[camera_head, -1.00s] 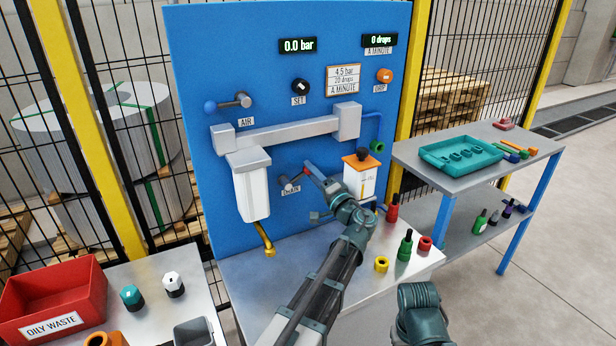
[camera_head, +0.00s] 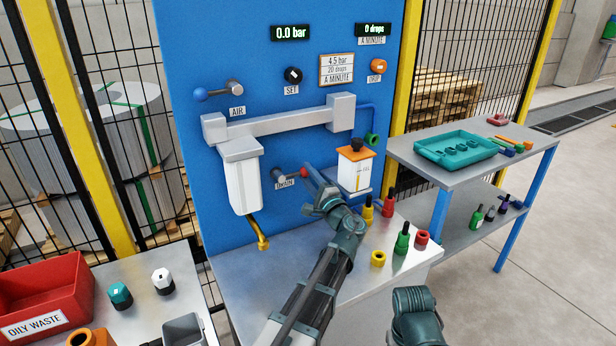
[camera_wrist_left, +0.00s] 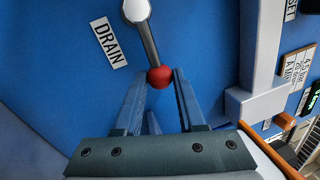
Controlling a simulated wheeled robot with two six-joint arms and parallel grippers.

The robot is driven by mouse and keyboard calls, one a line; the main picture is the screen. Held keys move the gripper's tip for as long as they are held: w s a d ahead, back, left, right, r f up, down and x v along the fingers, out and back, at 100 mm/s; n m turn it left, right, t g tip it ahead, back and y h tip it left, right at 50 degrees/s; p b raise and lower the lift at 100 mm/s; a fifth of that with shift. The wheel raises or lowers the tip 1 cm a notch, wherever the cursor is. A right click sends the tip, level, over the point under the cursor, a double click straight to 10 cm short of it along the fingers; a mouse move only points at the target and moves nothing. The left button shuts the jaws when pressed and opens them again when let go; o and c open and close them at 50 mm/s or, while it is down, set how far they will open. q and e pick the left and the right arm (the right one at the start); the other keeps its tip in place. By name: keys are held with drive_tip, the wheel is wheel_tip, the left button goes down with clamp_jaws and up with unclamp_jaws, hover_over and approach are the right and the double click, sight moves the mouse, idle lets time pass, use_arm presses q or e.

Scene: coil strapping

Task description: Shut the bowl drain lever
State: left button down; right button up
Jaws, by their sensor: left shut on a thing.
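The drain lever (camera_head: 285,174) is on the blue panel, beside its DRAIN label. It has a grey arm and a red knob (camera_head: 303,172), and it points right, nearly level. In the left wrist view the red knob (camera_wrist_left: 160,77) sits between the fingertips, with the lever's grey arm (camera_wrist_left: 149,42) running up to a round pivot. My left gripper (camera_head: 308,171) is shut on the knob; it also shows in the left wrist view (camera_wrist_left: 157,84). The clear bowl (camera_head: 243,183) hangs left of the lever, with a brass outlet below. My right gripper is out of view.
An oiler with an orange top (camera_head: 356,168) is close to the right of my left gripper. Several coloured bottles and caps stand on the bench (camera_head: 230,268) at right. A red oily-waste bin (camera_head: 48,296) is at left, a side table (camera_head: 400,158) at right.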

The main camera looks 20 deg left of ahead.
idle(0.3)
use_arm(q)
drive_tip(key=c, duration=0.5)
unclamp_jaws()
drive_tip(key=shift+f, duration=0.1)
drive_tip(key=b+v, duration=0.2)
drive_tip(key=v, duration=1.2)
drive_tip(key=shift+b, duration=0.35)
